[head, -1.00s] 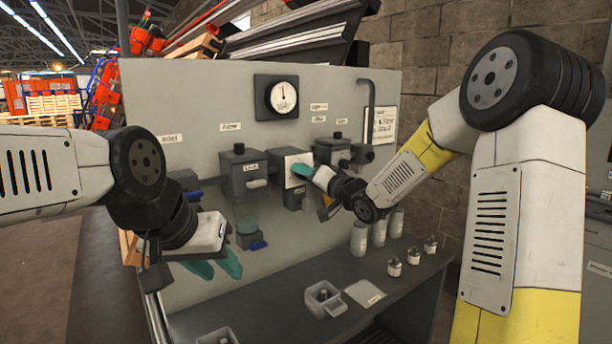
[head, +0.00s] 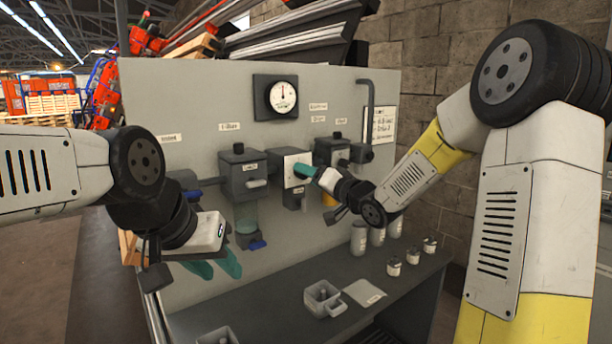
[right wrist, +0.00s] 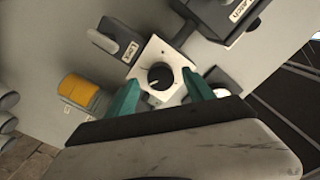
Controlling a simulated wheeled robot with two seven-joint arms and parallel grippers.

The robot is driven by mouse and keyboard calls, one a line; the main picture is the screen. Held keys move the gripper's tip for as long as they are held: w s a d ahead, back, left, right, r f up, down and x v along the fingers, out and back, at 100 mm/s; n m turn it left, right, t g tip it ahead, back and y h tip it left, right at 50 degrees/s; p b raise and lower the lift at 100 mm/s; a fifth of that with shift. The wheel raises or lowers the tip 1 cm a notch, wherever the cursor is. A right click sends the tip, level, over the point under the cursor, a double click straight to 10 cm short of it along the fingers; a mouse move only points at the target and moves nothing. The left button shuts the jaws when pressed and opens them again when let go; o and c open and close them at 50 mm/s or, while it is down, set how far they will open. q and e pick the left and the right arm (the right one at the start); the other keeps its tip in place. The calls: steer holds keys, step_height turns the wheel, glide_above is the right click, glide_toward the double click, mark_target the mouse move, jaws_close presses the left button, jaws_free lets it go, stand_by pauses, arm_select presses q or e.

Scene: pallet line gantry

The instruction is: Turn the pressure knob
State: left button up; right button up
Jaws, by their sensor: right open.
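The pressure knob (right wrist: 161,76) is a round black knob with a light pointer mark, set on a white square plate (right wrist: 178,59). In the right wrist view it sits between the two teal fingers of my right gripper (right wrist: 160,92), which are open on either side of it. In the head view my right gripper (head: 306,171) is in front of the white plate (head: 290,165), and the knob is hidden there. The round pressure gauge (head: 283,97) is above, its needle pointing about straight up. My left gripper (head: 214,264) hangs low at the left, its teal fingers apart and empty.
A grey filter housing (head: 243,172) with a clear bowl is left of the knob unit, and another grey unit (head: 331,150) is right of it. The bench below holds a grey bin (head: 322,299), a flat card (head: 364,292), small jars (head: 393,266) and several canisters (head: 358,238).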

steer(key=v, duration=0.5)
steer(key=shift+s+d, duration=0.15)
steer(key=shift+s, duration=0.05)
steer(key=shift+d, duration=0.1)
steer(key=s+d+g+h, duration=0.3)
steer(key=s+d+h, duration=0.6)
steer(key=s+d, duration=0.25)
steer(key=s+a+f+g, duration=0.1)
steer(key=s+f+g, duration=0.1)
steer(key=s, duration=0.7)
steer(key=s+a+f+n+g, duration=0.1)
steer(key=s+f+g, duration=0.1)
steer(key=s, duration=0.7)
steer(key=shift+f+n+g+y, duration=0.3)
steer(key=shift+g, duration=0.4)
